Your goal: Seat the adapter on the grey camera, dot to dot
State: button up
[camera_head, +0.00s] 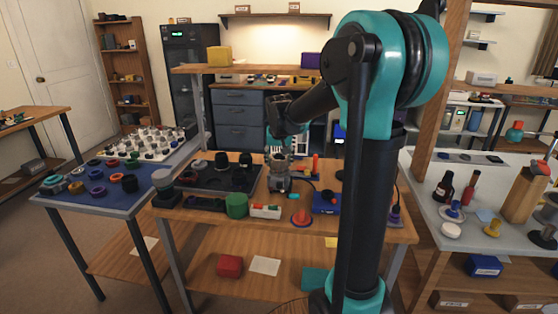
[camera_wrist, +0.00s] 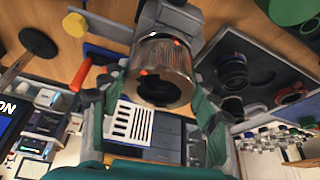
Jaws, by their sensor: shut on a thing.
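My gripper (camera_wrist: 160,98) is shut on the adapter (camera_wrist: 168,62), a knurled silver ring with a dark opening facing the wrist camera. A red dot shows on its near rim, and small red marks show near its far end. The grey camera (camera_wrist: 172,14) is right behind the adapter in the wrist view; the adapter appears against it or very close. I cannot tell whether they touch or whether the dots line up. In the head view my gripper (camera_head: 277,143) is just above the grey camera (camera_head: 279,183) on the wooden bench, and the adapter is hard to make out.
A dark tray (camera_head: 205,183) with black lens parts lies left of the camera. A green cylinder (camera_head: 236,206), a white box (camera_head: 265,211), a red-orange round piece (camera_head: 301,217) and a blue box (camera_head: 326,203) stand in front. A blue mat (camera_head: 110,203) with several rings is further left.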

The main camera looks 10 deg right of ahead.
jog(key=shift+f, duration=0.5)
dwell(0.8)
dwell(0.4)
